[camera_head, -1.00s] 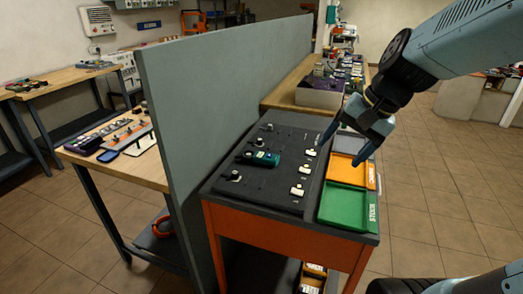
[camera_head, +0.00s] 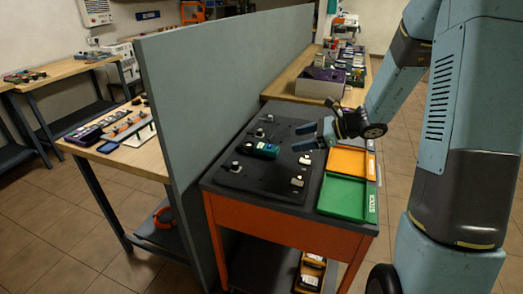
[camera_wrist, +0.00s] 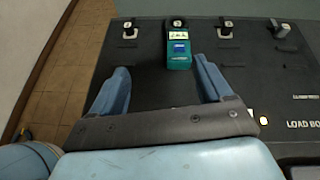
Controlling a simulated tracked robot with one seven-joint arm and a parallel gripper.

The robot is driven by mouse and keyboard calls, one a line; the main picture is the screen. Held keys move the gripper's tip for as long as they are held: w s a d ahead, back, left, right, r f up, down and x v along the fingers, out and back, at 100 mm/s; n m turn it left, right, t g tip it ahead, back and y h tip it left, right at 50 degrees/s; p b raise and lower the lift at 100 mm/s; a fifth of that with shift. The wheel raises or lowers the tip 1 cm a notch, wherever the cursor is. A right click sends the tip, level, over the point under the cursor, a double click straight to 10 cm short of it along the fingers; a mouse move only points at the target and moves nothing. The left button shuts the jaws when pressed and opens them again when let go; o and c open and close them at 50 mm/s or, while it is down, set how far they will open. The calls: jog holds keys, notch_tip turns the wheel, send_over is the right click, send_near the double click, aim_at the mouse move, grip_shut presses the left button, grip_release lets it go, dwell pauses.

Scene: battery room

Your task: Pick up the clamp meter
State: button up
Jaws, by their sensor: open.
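The clamp meter (camera_head: 260,149) is a teal body with a dark clamp end. It lies on the black load board (camera_head: 240,183) on top of the orange bench. In the wrist view the clamp meter (camera_wrist: 179,48) lies beyond my fingertips, nearer the right finger. My gripper (camera_head: 305,137) is open and empty, above the board to the right of the clamp meter. In the wrist view the two blue fingers of my gripper (camera_wrist: 160,72) are spread wide apart, with bare black board between them.
An orange tray (camera_head: 349,161) and a green tray (camera_head: 345,198) lie to the right. A tall grey partition (camera_head: 190,110) runs along the bench's left side.

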aim_at(268, 145)
jog(key=shift+w+d+f+m+t, duration=0.15)
jog(key=shift+w+f+m+t, duration=0.1)
jog(key=shift+w+f+m, duration=0.35)
jog(key=shift+w+d+f+m+t, duration=0.15)
jog(key=shift+w+f+m+t, duration=0.1)
jog(key=shift+w+f+m, duration=0.3)
jog(key=shift+w+a+f, duration=0.15)
jog(key=shift+a+f, duration=0.05)
jog(key=shift+a, duration=0.05)
jog(key=x, duration=0.7)
jog(key=shift+w+a+f, duration=0.1)
jog(key=shift+w+a, duration=0.05)
jog(key=shift+a, duration=0.25)
jog(key=shift+x, duration=2.65)
jog(key=shift+w, duration=0.15)
jog(key=shift+c, duration=0.4)
jog(key=shift+r, duration=0.25)
jog(key=c, duration=1.3)
